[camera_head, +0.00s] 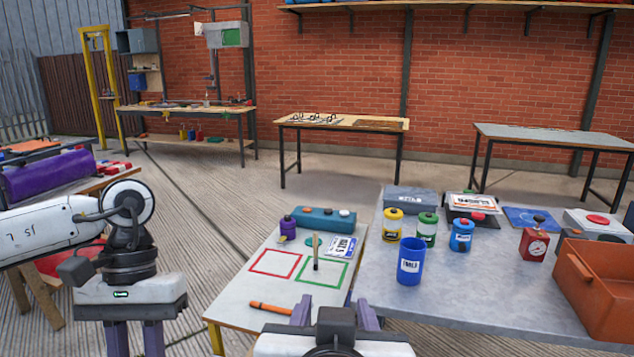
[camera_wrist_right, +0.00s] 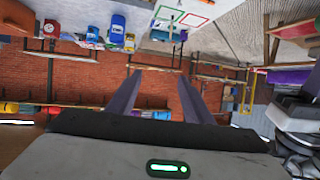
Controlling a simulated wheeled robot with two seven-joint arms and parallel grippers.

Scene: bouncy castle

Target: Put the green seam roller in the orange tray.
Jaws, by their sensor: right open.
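My right gripper (camera_head: 334,312) is open and empty, at the small table's near edge, nearer me than the roller. Its parted fingers also show in the right wrist view (camera_wrist_right: 166,72). My left gripper (camera_head: 135,338) points down left of the small table, its fingers apart and its tips cut off.
An orange stick-like item (camera_head: 270,308) lies near my right gripper. A blue cup (camera_head: 411,262), several cans and a red gauge block (camera_head: 536,243) stand between roller and tray. The grey table's front is clear.

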